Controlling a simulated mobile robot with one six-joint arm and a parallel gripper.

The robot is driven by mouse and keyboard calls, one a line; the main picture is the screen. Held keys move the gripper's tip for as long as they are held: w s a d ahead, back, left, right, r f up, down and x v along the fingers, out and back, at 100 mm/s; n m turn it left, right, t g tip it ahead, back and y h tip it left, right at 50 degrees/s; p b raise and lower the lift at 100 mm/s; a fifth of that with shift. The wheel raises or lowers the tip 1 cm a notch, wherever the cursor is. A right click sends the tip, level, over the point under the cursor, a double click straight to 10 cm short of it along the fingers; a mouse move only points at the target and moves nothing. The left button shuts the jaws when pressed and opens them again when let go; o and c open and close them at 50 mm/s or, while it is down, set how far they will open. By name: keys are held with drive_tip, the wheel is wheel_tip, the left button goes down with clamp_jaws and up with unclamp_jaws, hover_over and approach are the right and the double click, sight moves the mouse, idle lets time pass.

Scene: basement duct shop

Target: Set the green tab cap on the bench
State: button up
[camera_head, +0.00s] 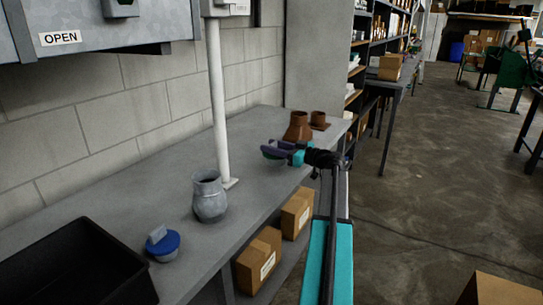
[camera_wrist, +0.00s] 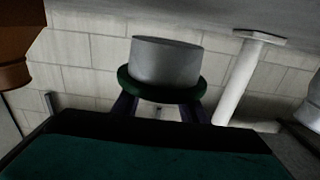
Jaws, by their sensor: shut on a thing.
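The green tab cap has a green rim and a grey round body in the wrist view (camera_wrist: 162,88). It shows small, with its green edge visible, in the head view (camera_head: 276,158). My gripper (camera_head: 270,152) is shut on it, with dark purple fingers on either side of the rim in the wrist view (camera_wrist: 160,106). The cap appears held above the grey bench (camera_head: 120,192), near its right front edge and before the brown pots. The wrist view looks upside down, with the bench top along its upper edge. The tab itself is hidden.
A white post (camera_head: 218,100) stands on the bench. A grey metal jar (camera_head: 209,197), a blue cap with a grey tab (camera_head: 163,246) and a black bin (camera_head: 75,262) are nearer. Two brown pots (camera_head: 298,127) stand beyond my gripper. Bare bench lies left of the post.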

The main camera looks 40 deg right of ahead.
drive_tip(key=shift+f+p, duration=0.3)
drive_tip(key=shift+f, duration=1.35)
drive_tip(key=shift+f, duration=0.15)
drive_tip(key=o, duration=1.1)
drive_tip(key=shift+r, duration=0.25)
drive_tip(key=b+v, duration=0.1)
drive_tip(key=v, duration=1.1)
drive_tip(key=shift+f+b, duration=0.15)
drive_tip(key=shift+b, duration=0.2)
